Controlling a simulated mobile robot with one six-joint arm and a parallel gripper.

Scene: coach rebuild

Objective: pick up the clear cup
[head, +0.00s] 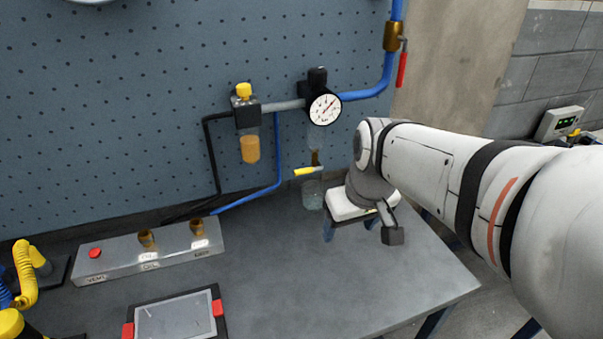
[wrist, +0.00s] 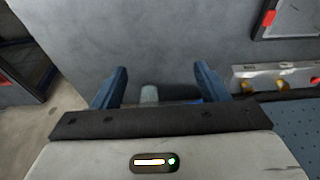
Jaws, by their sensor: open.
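The clear cup (head: 312,195) stands on the grey bench in the head view, below a small tap with a yellow handle (head: 304,171). My gripper (head: 349,231) is just to the right of the cup, its blue fingers pointing down toward the bench. In the wrist view my gripper (wrist: 161,67) is open, its fingers wide apart with nothing held. A pale, short cylinder that looks like the cup (wrist: 149,94) shows between the fingers, close to the gripper body's edge, which hides its lower part. I cannot tell whether a finger touches it.
A pressure gauge (head: 324,109), a filter with an amber bowl (head: 249,148) and blue pipe hang on the pegboard above. A metal control box (head: 120,256) and a tablet (head: 176,318) lie to the left. The bench (head: 290,290) in front is clear.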

